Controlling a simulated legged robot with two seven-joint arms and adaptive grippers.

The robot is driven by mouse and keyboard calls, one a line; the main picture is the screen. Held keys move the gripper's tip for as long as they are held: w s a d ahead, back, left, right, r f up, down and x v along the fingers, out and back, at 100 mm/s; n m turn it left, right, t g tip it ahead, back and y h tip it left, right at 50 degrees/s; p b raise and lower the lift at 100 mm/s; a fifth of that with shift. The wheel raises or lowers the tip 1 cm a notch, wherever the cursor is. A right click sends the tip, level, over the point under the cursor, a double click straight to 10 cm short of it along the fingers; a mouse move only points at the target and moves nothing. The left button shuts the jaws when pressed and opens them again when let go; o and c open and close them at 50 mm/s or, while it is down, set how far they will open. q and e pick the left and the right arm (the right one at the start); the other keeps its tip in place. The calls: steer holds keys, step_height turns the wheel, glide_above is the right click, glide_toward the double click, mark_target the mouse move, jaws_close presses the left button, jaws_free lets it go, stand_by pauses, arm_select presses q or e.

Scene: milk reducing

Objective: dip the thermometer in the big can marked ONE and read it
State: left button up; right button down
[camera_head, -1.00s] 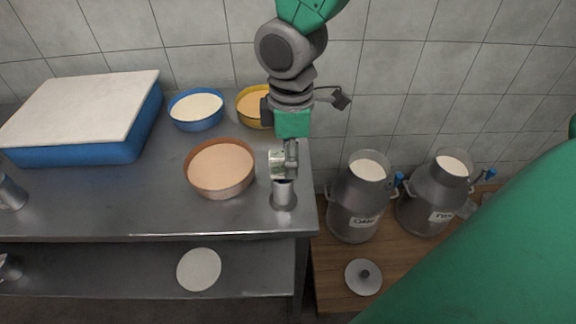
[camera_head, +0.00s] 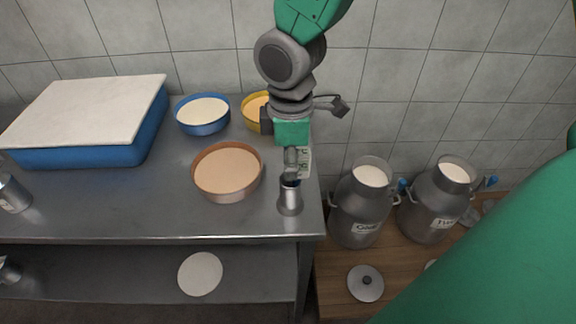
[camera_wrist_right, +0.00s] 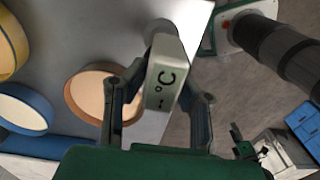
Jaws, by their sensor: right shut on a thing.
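My right gripper (camera_head: 291,166) is shut on the thermometer (camera_head: 304,163), above the right end of the steel table. Two big milk cans stand at the right; the left one (camera_head: 357,208) has a blurred label that seems to read ONE, the right one (camera_head: 432,205) an unclear label. Both show white milk. My left gripper is not in view.
The steel table (camera_head: 120,210) bears a brown bowl (camera_head: 227,190), a blue bowl (camera_head: 203,125), a yellow bowl (camera_head: 252,115) and a blue tub (camera_head: 80,155). A lid (camera_head: 366,283) lies on the wooden platform (camera_head: 330,275) before the cans.

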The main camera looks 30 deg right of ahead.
step_height(320, 180, up, 8)
steer(key=shift+s+r+p, duration=0.1)
steer(key=shift+s+p, duration=0.05)
steer(key=shift+p, duration=0.4)
steer(key=shift+d+r, duration=0.1)
steer(key=shift+r, duration=0.1)
steer(key=r+p, duration=0.3)
steer(key=p, duration=0.1)
steer(key=shift+a+r, duration=0.2)
steer(key=shift+r, duration=0.15)
step_height(320, 180, up, 2)
steer(key=p, duration=0.3)
steer(key=shift+d+r, duration=0.15)
steer(key=shift+r, duration=0.1)
